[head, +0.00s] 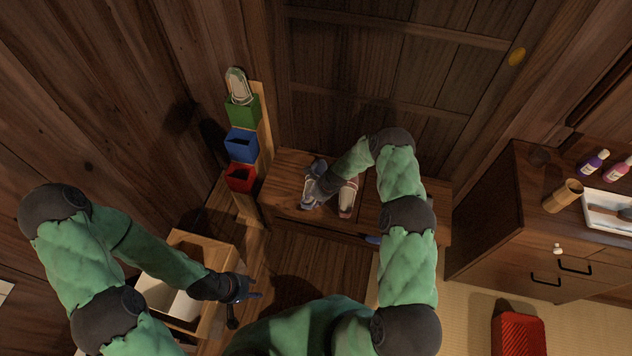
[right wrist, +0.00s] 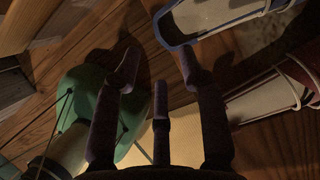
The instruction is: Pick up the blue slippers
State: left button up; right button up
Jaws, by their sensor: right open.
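A blue-edged slipper (head: 308,192) lies on the wooden bench. In the right wrist view a pale sole with a blue rim (right wrist: 222,14) shows at the top, just beyond my fingertips. A red-edged slipper (head: 347,198) lies to its right, and a red slipper edge (right wrist: 297,76) shows at the right of the wrist view. My right gripper (head: 318,186) is over the bench at the blue slipper; in the wrist view its fingers (right wrist: 160,72) are open and empty. It partly hides the slippers. My left gripper (head: 243,302) is open and empty beside a wooden box.
A wooden rack (head: 264,130) with green, blue and red holders stands left of the bench; a pale slipper (head: 239,87) is in the green holder. The open box (head: 207,241) is front left. A cabinet (head: 497,215) and red basket (head: 518,335) are right.

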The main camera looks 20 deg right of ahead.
aim_at(305, 206)
jog(key=shift+a+b+x, duration=0.2)
jog(key=shift+b+x, duration=1.35)
jog(key=shift+x, duration=1.8)
jog(key=shift+s+r, duration=0.1)
jog(key=shift+s, duration=0.05)
grip_shut()
